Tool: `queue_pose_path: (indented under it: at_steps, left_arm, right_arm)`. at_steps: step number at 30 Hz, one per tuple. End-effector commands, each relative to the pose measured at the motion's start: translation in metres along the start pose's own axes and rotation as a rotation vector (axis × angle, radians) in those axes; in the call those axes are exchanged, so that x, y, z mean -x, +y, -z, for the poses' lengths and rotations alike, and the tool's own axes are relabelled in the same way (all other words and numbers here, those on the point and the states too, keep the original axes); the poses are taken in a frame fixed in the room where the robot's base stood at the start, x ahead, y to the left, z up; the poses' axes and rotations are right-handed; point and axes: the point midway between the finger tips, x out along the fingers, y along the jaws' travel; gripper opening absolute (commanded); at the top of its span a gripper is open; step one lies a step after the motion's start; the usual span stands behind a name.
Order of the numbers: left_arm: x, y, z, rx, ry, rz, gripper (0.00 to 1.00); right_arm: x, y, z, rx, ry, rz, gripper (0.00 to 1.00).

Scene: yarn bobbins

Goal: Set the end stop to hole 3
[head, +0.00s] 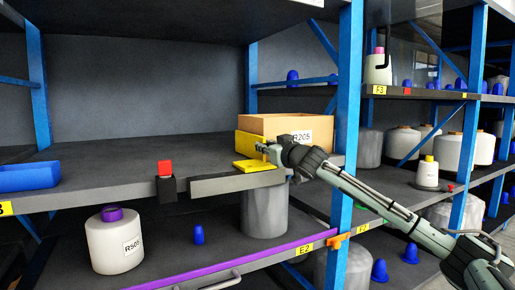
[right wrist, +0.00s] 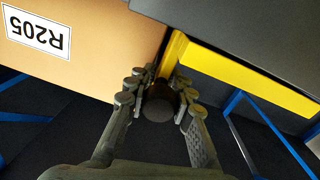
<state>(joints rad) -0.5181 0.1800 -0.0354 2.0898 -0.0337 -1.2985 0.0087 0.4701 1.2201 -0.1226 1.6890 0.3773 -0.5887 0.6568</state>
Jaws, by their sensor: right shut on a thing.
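The yellow end stop (head: 254,166) is at the front of the middle shelf, with a flat plate and an upright part beside the box. In the right wrist view its yellow edge (right wrist: 250,78) runs beside the box's corner. My right gripper (head: 264,148) reaches in from the right, its fingers at the upright part. In the right wrist view the fingers (right wrist: 160,95) are closed around a dark round knob (right wrist: 158,106) at the yellow piece's end. I see no holes or hole numbers. My left gripper is not in view.
An open tan box labelled R205 (head: 256,126) stands right behind the end stop. A blue post (head: 346,120) stands close to my arm. The shelf's middle is clear.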

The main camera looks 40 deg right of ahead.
Motion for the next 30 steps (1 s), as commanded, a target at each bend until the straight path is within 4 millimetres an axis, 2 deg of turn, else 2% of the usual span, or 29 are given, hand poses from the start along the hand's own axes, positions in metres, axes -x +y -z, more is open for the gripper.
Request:
queue_pose_path:
  at_steps: [5, 6, 11, 23, 30]
  left_arm:
    - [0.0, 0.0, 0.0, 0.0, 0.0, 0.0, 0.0]
    - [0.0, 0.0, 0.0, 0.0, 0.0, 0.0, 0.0]
    - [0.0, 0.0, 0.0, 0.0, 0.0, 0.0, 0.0]
    - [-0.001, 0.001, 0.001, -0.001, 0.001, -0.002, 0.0]
    - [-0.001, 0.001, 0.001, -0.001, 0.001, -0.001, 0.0]
  right_arm:
    - [0.0, 0.0, 0.0, 0.001, 0.0, -0.001, 0.0]
    - [0.0, 0.0, 0.0, 0.001, 0.0, -0.001, 0.27]
    - [0.0, 0.0, 0.0, 0.001, 0.0, -0.001, 0.46]
    - [0.003, 0.0, -0.001, 0.001, -0.002, -0.001, 0.46]
    - [0.025, -0.001, -0.002, 0.005, -0.004, 0.001, 0.46]
